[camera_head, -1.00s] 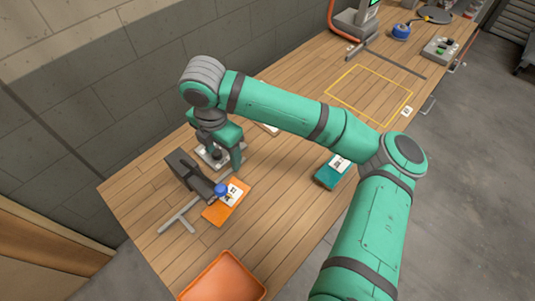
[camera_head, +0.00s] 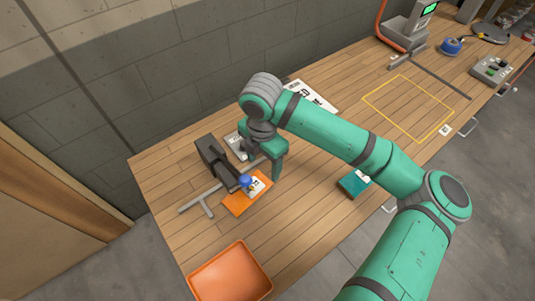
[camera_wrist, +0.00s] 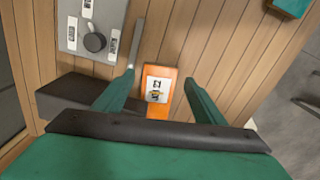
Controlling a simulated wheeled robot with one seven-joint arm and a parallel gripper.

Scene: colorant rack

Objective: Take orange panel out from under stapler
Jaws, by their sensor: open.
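The orange panel (camera_head: 236,206) lies flat on the wooden table, with a white printed label on it. A dark grey block-like body (camera_head: 212,158), which looks like the stapler, stands at its left, with a blue knob (camera_head: 245,181) over the panel's edge. I cannot tell how far the stapler covers the panel. My gripper (camera_head: 277,172) points down just behind and right of the panel. In the wrist view the orange panel (camera_wrist: 169,74) shows between the two open fingers of my gripper (camera_wrist: 159,77), and the dark body (camera_wrist: 70,95) is beside the left finger. The gripper is empty.
A grey T-shaped bar (camera_head: 194,200) lies by the stapler. A metal plate with a black knob (camera_wrist: 93,42) is close behind. An orange tray (camera_head: 230,272) sits at the front, and a teal block (camera_head: 353,183) lies to the right.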

